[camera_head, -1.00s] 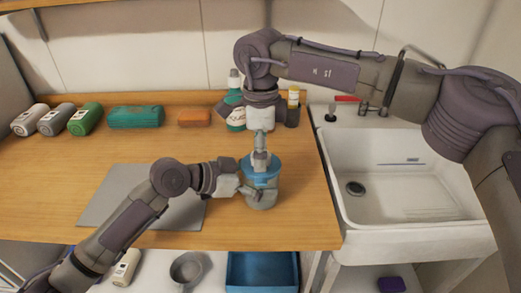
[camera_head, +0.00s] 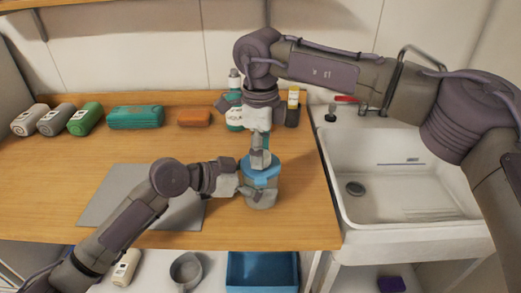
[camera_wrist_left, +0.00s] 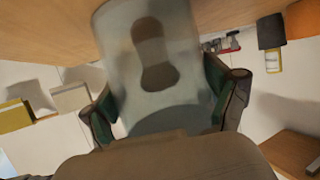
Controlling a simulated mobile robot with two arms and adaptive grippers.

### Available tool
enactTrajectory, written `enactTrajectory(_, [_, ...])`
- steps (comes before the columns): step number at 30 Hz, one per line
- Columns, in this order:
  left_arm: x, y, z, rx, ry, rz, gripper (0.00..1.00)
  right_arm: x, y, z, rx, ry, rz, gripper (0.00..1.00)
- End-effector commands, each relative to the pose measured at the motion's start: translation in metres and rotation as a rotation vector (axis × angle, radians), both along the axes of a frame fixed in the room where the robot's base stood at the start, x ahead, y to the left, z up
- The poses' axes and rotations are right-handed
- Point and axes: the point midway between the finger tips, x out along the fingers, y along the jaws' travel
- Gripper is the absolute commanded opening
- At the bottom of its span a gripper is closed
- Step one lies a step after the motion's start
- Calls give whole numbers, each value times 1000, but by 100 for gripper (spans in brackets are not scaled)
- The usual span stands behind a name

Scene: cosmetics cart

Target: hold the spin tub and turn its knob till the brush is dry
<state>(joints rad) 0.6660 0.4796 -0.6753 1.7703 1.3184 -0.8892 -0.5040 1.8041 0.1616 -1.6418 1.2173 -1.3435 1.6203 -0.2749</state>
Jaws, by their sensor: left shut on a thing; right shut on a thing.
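The spin tub (camera_head: 261,196) stands upright on the wooden counter, with a grey see-through body and a blue lid (camera_head: 262,172). My left gripper (camera_head: 247,186) is shut on the tub's side from the left. In the left wrist view the tub's cloudy wall (camera_wrist_left: 180,85) fills the space between the green-padded fingers (camera_wrist_left: 160,112), and a dark shape, perhaps the brush, shows on or through it. My right gripper (camera_head: 260,158) points straight down over the lid and is shut on the knob, which its fingers mostly hide. I cannot tell how wet the brush is.
A grey mat (camera_head: 110,195) lies under my left arm. Bottles (camera_head: 293,105) stand behind my right gripper. A white sink (camera_head: 400,180) is to the right. A teal case (camera_head: 136,117) and an orange block (camera_head: 194,118) lie at the back. A blue bin (camera_head: 262,271) is below the counter.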

Motion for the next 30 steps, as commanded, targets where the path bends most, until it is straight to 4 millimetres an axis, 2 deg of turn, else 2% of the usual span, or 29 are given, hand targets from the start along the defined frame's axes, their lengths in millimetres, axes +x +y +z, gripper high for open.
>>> enactTrajectory(30, [-1, -1, 0, -1, 0, -3, 39, 1, 0, 0, 3, -3, -926, 9])
